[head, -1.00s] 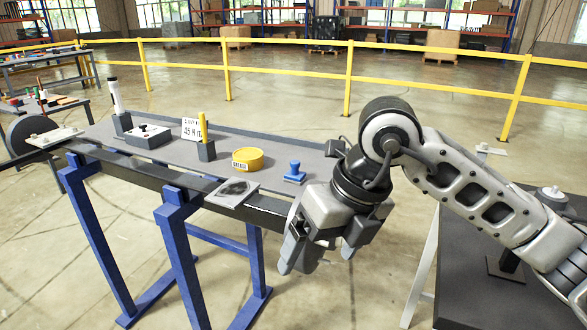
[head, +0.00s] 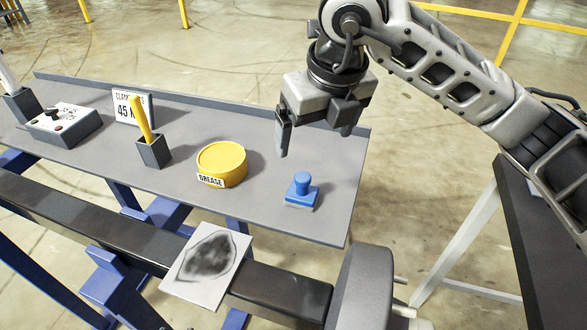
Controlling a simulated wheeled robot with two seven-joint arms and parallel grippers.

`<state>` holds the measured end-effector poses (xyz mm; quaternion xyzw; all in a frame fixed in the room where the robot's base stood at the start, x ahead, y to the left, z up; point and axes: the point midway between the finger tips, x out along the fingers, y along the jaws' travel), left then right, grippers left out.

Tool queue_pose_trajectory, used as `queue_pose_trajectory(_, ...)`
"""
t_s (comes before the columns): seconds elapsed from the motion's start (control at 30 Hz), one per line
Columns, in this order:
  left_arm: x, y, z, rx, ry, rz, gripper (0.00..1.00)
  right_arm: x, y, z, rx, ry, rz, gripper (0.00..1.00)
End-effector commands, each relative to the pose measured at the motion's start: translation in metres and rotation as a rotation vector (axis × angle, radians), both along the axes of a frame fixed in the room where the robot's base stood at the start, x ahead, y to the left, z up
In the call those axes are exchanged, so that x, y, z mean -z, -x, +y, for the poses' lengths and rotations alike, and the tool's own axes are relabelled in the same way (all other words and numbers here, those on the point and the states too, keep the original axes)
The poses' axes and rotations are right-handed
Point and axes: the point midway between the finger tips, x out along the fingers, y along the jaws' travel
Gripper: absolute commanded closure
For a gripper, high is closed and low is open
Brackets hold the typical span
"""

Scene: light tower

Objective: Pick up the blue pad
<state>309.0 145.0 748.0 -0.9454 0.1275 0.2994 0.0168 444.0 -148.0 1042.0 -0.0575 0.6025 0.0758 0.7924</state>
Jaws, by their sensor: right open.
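The blue pad (head: 302,190) is a small flat block with a round knob on top. It stands upright on the grey shelf (head: 270,222), near the shelf's right end. My right gripper (head: 315,142) is open and empty, pointing down. In the picture its fingers are just above the pad and do not appear to touch it. My left gripper is not in view.
A yellow grease tin (head: 221,164) stands left of the pad. A holder with a yellow stick (head: 152,150), a sign (head: 133,108) and a switch box (head: 65,125) are further left. A smudged sheet (head: 207,266) lies on the dark beam (head: 95,223) in front.

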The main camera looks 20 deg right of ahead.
Motion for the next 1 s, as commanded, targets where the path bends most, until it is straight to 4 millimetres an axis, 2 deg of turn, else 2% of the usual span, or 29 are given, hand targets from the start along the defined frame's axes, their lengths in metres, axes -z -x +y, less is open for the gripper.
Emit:
queue_pose_trajectory(0.17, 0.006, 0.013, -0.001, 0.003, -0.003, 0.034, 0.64, 0.038, -0.008, 0.001, 0.001, 0.002, 0.009, 0.10)
queue_pose_trajectory(0.4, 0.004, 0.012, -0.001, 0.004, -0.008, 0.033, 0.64, 0.080, -0.020, 0.004, 0.001, 0.001, 0.005, 0.10)
queue_pose_trajectory(0.67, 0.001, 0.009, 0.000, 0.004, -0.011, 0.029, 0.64, 0.098, -0.024, 0.006, -0.001, 0.001, 0.005, 0.10)
queue_pose_trajectory(0.9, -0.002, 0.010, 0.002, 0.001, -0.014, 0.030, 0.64, 0.133, -0.031, 0.011, 0.001, 0.001, 0.005, 0.10)
queue_pose_trajectory(1.0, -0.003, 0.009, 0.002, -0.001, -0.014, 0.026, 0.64, 0.140, -0.033, 0.011, 0.000, 0.001, 0.003, 0.10)
